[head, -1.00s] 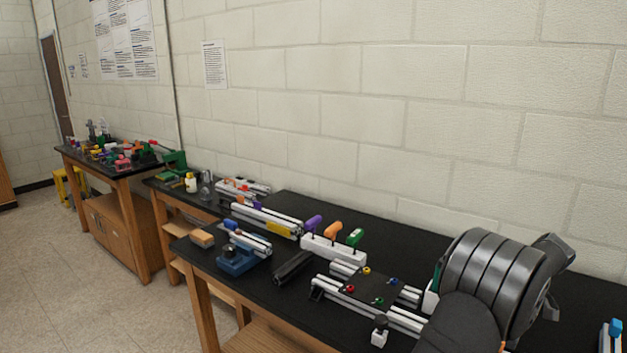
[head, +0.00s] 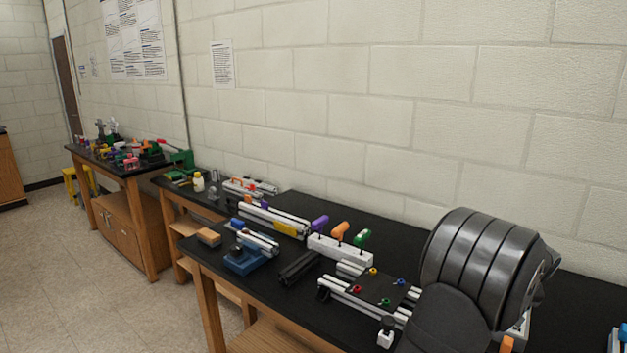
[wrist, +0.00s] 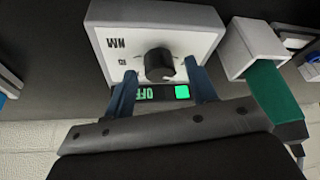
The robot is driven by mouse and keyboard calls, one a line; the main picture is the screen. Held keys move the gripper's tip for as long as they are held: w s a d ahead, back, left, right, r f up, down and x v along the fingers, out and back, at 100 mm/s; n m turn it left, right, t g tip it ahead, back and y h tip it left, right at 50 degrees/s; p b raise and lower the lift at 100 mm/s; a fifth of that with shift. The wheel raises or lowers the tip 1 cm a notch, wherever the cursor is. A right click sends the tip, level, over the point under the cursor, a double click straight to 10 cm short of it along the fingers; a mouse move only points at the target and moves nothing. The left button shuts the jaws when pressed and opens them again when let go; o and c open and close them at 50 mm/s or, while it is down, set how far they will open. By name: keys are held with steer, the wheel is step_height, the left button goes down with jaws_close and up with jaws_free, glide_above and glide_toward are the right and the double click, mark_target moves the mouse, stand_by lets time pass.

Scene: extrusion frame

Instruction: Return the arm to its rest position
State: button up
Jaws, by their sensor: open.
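My gripper (wrist: 162,80) shows in the wrist view with its two blue fingers apart and nothing held between them. A white box (wrist: 110,42) with a black knob (wrist: 159,64) lies beyond the fingertips, and a lit green display (wrist: 181,92) shows between the fingers. I cannot tell whether the fingers touch the box. In the head view my arm's dark links fill the right side and the gripper is hidden. The extrusion frame (head: 350,298), with a black plate (head: 385,287) and coloured knobs, stands on the bench left of my arm.
The black bench (head: 275,316) runs along a block wall. A white holder with coloured-handled tools (head: 340,248), a blue vise (head: 245,259) and more extrusions (head: 272,219) stand on it. In the wrist view a grey-white block (wrist: 250,48) and a green part (wrist: 272,95) are close right of the fingers.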

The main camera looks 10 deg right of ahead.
steer(key=shift+w+a+m+g+h, duration=0.1)
steer(key=shift+m+g+h, duration=0.2)
steer(key=shift+m, duration=0.7)
steer(key=shift+a+m+g+h, duration=0.1)
steer(key=shift+m+h, duration=0.3)
steer(key=shift+m, duration=0.6)
steer(key=shift+d, duration=0.1)
steer(key=shift+n, duration=0.3)
steer(key=shift+d+n+t+y, duration=0.1)
steer(key=shift+n+t+y, duration=0.35)
steer(key=shift+n, duration=0.95)
steer(key=shift+d+n+y, duration=0.1)
steer(key=shift+n+y, duration=0.75)
steer(key=shift+n, duration=1.15)
steer(key=shift+m, duration=0.3)
